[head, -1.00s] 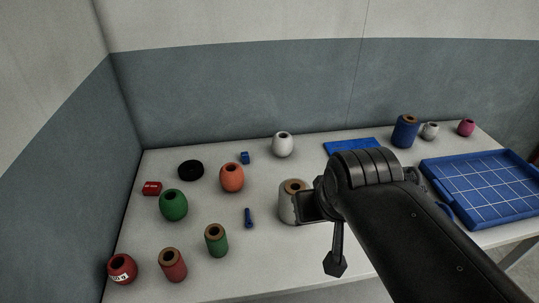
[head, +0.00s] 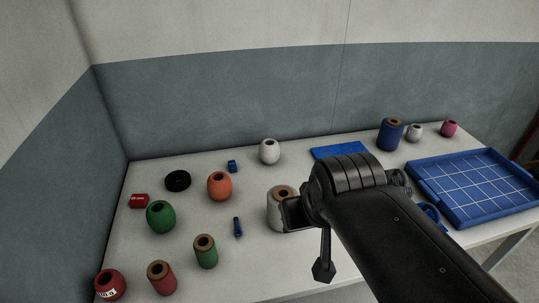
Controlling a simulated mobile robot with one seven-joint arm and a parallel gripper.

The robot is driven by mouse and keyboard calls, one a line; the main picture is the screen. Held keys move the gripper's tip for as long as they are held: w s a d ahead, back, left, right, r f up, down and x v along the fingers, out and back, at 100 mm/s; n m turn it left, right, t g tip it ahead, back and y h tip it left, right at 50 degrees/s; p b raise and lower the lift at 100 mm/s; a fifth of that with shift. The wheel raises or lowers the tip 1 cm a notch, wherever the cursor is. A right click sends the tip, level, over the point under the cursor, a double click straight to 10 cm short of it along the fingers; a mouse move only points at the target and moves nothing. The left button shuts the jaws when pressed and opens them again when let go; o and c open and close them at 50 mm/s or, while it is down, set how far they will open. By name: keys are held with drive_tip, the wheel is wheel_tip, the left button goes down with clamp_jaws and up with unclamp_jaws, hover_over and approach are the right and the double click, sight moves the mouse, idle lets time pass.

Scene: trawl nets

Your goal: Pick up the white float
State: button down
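A white egg-shaped float (head: 269,152) with a dark hole in its top stands upright near the back of the table, left of the blue mat. A smaller whitish float (head: 414,133) stands at the back right, beside a blue spool. My gripper (head: 292,213) is in front of the white egg-shaped float and lower in the picture, apart from it. It is at the right side of a white spool with a brown top (head: 277,204) and covers part of it. My arm hides most of the gripper, so its opening and any contact with the spool cannot be made out.
Orange (head: 219,187), green (head: 160,217) and red (head: 110,285) floats and smaller spools stand on the left. A black ring (head: 177,181) lies behind them. A blue mat (head: 339,151), blue spool (head: 390,135), pink float (head: 449,129) and blue gridded tray (head: 430,186) are on the right.

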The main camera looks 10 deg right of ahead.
drive_tip(key=c, duration=2.1)
unclamp_jaws()
drive_tip(key=o, duration=2.1)
drive_tip(key=m+h, duration=0.1)
drive_tip(key=m, duration=0.1)
hover_over(269, 150)
drive_tip(key=s, duration=0.3)
wheel_tip(269, 150, down, 19)
drive_tip(key=shift+t, duration=0.4)
drive_tip(key=shift+w+x, duration=0.2)
drive_tip(key=shift+x, duration=5.45)
